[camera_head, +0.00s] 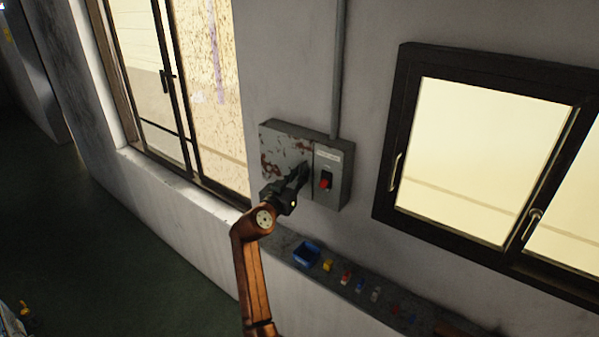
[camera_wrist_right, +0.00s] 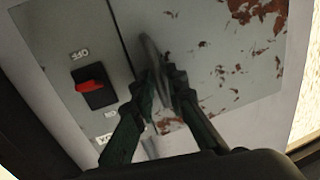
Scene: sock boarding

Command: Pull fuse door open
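The grey fuse box (camera_head: 332,181) is mounted on the wall. Its fuse door (camera_head: 282,150), grey with rust-red worn patches, forms the left part and looks closed; the door (camera_wrist_right: 215,60) fills the right of the wrist view. My right gripper (camera_head: 301,174) is at the door's right edge in the head view. In the wrist view its two dark fingers (camera_wrist_right: 165,80) stand close together on either side of the slim grey door handle (camera_wrist_right: 150,52) and appear shut on it. The handle's lower part is hidden by the fingers. My left gripper is not in view.
A red switch (camera_head: 325,179) sits on the panel right of the door. A ledge below holds a blue bin (camera_head: 306,254) and several small coloured parts. A conduit (camera_head: 339,70) rises above the box. Windows flank it on both sides.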

